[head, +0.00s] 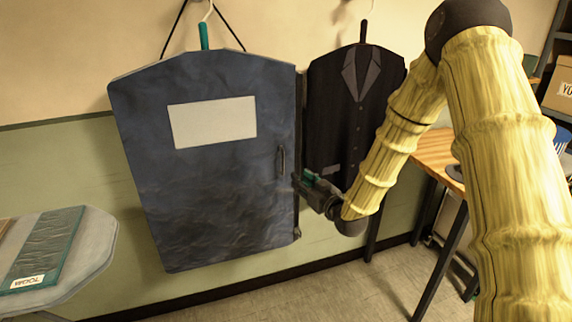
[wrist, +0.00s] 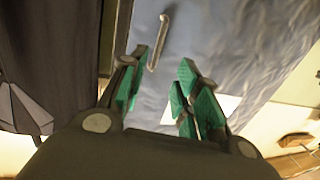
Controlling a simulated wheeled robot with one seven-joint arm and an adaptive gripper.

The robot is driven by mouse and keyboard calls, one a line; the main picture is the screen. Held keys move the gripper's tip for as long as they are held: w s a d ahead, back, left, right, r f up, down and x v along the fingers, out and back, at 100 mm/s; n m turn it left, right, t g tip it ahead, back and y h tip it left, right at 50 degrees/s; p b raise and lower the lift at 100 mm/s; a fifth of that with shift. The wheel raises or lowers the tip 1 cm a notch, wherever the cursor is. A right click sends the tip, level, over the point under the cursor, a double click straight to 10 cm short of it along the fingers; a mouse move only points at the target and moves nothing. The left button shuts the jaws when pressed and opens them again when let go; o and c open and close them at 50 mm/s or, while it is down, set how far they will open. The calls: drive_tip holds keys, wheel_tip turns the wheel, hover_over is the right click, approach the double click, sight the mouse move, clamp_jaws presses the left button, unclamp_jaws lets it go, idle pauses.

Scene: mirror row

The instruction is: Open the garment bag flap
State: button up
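The garment bag flap (head: 215,190) is a dark blue panel with a blank pale label, hanging on the wall in the head view. It looks closed, or nearly so. A slim dark handle (head: 282,160) stands on its right side. My gripper (head: 300,180) is just below and to the right of the handle, near the flap's right edge. In the wrist view, my gripper (wrist: 160,95) has its green-padded fingers apart with nothing between them. The handle (wrist: 158,42) shows beyond the fingertips, against the blue flap (wrist: 225,45). I cannot tell whether a finger touches the flap.
A dark suit (head: 355,105) hangs right of the flap. A wooden table (head: 438,160) stands behind my arm. At lower left, a grey rounded board (head: 95,245) bears a green folder (head: 50,245). The floor (head: 260,295) below the flap is clear.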

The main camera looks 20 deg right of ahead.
sight(283, 159)
drive_tip(key=x, duration=0.3)
drive_tip(key=r+p+x, duration=0.1)
drive_tip(key=x, duration=0.7)
drive_tip(key=shift+w+d+r+p, duration=0.15)
drive_tip(key=shift+r+p, duration=0.15)
drive_tip(key=shift+c, duration=0.5)
clamp_jaws()
